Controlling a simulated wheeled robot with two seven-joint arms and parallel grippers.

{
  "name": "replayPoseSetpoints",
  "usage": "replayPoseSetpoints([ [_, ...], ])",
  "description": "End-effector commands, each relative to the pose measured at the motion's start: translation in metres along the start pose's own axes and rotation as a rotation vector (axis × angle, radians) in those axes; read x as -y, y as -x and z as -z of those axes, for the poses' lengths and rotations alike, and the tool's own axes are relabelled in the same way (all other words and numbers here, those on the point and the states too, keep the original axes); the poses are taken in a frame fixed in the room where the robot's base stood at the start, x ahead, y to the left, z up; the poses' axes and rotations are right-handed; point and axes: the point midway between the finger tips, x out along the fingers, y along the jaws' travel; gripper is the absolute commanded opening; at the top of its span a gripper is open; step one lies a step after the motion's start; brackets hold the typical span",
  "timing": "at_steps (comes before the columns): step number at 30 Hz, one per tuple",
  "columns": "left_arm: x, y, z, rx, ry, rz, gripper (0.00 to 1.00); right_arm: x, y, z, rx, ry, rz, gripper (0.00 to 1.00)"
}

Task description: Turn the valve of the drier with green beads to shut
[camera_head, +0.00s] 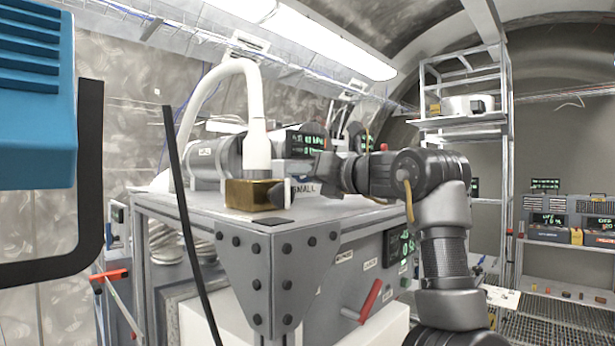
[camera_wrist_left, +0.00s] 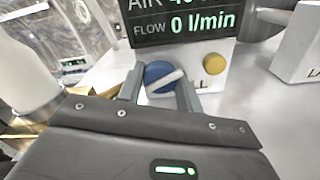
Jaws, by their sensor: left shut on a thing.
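The valve is a blue round knob with a white bar handle (camera_wrist_left: 157,74), below a display (camera_wrist_left: 185,22) that reads FLOW 0 l/min in the left wrist view. My left gripper (camera_wrist_left: 160,92) has its two fingers on either side of this knob and is shut on its handle. In the head view my left gripper (camera_head: 328,172) reaches leftward over the bench top, beside a display (camera_head: 305,143). I see no green beads in either view. My right gripper is not in view.
A yellow knob (camera_wrist_left: 214,63) sits right of the valve. A red lever (camera_head: 370,300) sticks out of the bench front. Shelving (camera_head: 460,122) stands behind at right.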

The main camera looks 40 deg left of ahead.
Motion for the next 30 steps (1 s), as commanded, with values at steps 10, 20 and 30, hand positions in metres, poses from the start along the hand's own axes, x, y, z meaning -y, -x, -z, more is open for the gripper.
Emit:
replayPoseSetpoints([
  [10,-0.0003,0.0,-0.0009,0.002,-0.09,0.0,0.12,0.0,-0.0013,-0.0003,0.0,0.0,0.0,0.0],
  [20,-0.0004,0.0,-0.0012,0.003,-0.095,0.0,0.12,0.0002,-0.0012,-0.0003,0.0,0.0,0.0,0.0],
  [30,-0.0003,-0.0001,-0.0007,0.001,-0.095,0.0,0.57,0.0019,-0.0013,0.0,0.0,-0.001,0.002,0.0],
])
